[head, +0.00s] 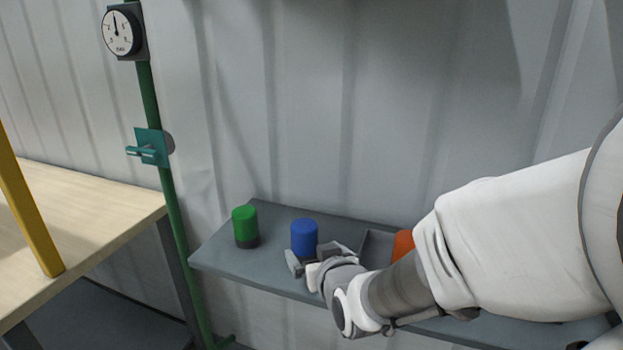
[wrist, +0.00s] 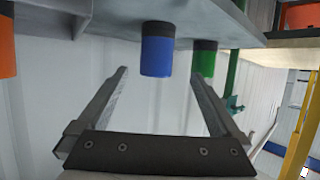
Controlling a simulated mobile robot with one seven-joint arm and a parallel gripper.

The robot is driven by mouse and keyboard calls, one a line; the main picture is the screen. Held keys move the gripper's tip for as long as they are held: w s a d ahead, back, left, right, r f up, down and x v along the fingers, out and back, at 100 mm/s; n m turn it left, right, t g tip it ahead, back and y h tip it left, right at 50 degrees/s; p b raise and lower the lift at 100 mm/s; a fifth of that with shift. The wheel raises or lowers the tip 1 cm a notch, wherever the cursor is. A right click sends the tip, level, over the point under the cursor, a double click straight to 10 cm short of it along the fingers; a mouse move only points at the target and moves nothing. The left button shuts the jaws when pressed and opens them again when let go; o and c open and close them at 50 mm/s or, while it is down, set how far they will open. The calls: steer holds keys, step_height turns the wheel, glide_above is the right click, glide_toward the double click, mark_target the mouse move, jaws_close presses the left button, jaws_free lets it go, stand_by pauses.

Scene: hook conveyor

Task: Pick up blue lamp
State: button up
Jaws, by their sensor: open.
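The blue lamp (head: 304,235) is a blue cylinder standing upright on the grey shelf (head: 225,262), near its front left part. In the wrist view the picture is upside down, and the blue lamp (wrist: 157,57) shows between and beyond the two fingers. My gripper (head: 315,257) is open and empty, just in front of the lamp at the shelf's front edge. In the wrist view my gripper (wrist: 160,76) has its fingers wide apart, one to each side of the lamp. The fingers do not appear to touch it. The lamp's lower part is partly hidden in the head view.
A green lamp (head: 245,224) with a dark base stands left of the blue one. A grey tray (head: 377,247) and an orange lamp (head: 403,243) are to the right, partly behind my arm. A green pole (head: 166,190) and wooden table (head: 90,215) stand at left.

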mark_target(304, 235)
steer(key=shift+w+p, duration=0.2)
steer(key=shift+p, duration=0.65)
steer(key=b+x, duration=0.1)
steer(key=x, duration=0.3)
steer(key=shift+s+f, duration=0.15)
steer(key=shift+w+d+r+x, duration=0.1)
steer(key=shift+r+x, duration=0.05)
steer(key=shift+x, duration=0.9)
steer(key=shift+w+d+r+x, duration=0.1)
steer(key=shift+x, duration=1)
steer(key=shift+r+x, duration=0.15)
steer(key=shift+x, duration=0.9)
steer(key=c, duration=1.4)
steer(key=shift+r, duration=0.1)
